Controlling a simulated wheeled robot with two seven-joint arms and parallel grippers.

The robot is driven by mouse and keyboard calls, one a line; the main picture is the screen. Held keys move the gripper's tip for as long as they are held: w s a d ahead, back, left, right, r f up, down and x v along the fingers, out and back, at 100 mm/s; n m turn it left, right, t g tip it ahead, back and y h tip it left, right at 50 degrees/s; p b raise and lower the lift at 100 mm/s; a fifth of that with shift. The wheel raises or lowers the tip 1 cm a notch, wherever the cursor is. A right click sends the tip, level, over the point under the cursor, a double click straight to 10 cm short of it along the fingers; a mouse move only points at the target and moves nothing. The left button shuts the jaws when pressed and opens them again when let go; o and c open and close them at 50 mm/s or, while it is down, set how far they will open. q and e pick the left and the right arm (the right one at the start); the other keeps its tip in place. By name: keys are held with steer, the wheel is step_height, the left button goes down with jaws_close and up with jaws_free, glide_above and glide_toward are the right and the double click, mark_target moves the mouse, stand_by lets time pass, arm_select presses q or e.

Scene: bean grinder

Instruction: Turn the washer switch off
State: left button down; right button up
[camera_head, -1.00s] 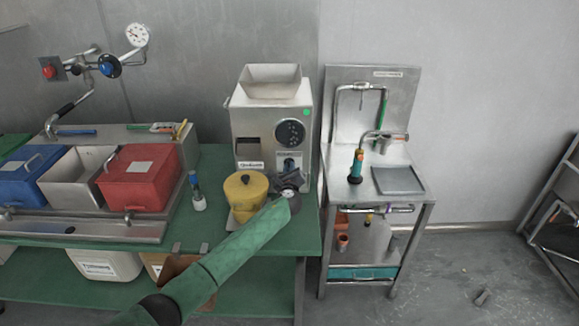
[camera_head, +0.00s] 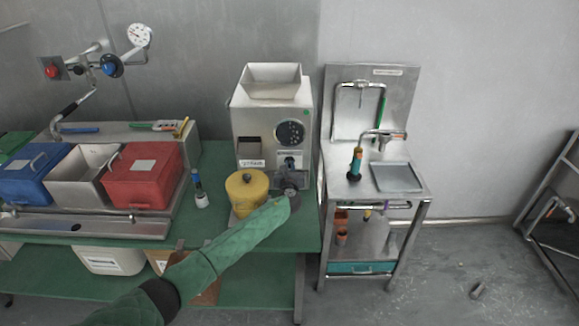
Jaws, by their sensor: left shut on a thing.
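A steel machine (camera_head: 250,118) with a hopper on top stands on the green bench, with a round black dial on its front. A small switch knob (camera_head: 290,162) sits low on its front, partly hidden by my gripper. My left gripper (camera_head: 290,173) is at this knob and looks shut on it; the fingertips are hard to make out. Its green-sleeved arm comes up from the lower left. No label in view clearly reads as washer. My right gripper is not in view.
A yellow lidded pot (camera_head: 246,192) stands just left of my gripper. A small bottle (camera_head: 199,190) and a red bin (camera_head: 143,176) are further left. A steel stand with a tap (camera_head: 357,163) is to the right. Red (camera_head: 51,71) and blue (camera_head: 110,65) knobs are on the wall.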

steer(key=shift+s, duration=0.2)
arm_select(q)
steer(key=c, duration=1.5)
jaws_free()
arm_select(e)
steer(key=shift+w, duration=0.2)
